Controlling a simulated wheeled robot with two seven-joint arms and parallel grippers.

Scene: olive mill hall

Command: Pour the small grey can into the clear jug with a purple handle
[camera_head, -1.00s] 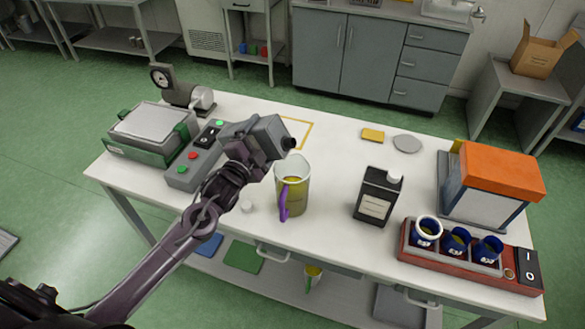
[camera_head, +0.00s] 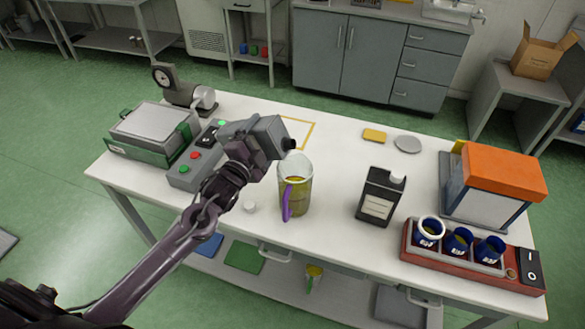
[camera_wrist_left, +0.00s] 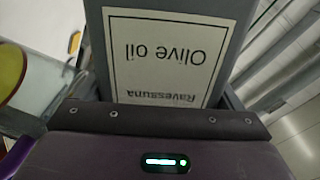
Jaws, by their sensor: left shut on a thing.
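The small grey can (camera_head: 268,134) is held tilted in my left gripper (camera_head: 246,152), with its dark mouth pointing right, close above the jug's rim. In the left wrist view the can (camera_wrist_left: 228,35) fills the middle, its "Olive oil" label upside down. My left gripper is shut on the can. The clear jug (camera_head: 298,168) stands upright on the table, its purple handle toward me, with yellow-green liquid inside. Part of the jug (camera_wrist_left: 42,85) shows at the left of the wrist view. I cannot make out a stream. My right gripper is not in view.
A control box with buttons (camera_head: 183,176) and a green-based scale (camera_head: 150,135) stand left. A small white round piece (camera_head: 249,207) lies left of the jug. A black bottle (camera_head: 380,197), an orange-topped machine (camera_head: 500,172) and a red rack of blue cups (camera_head: 470,272) stand right.

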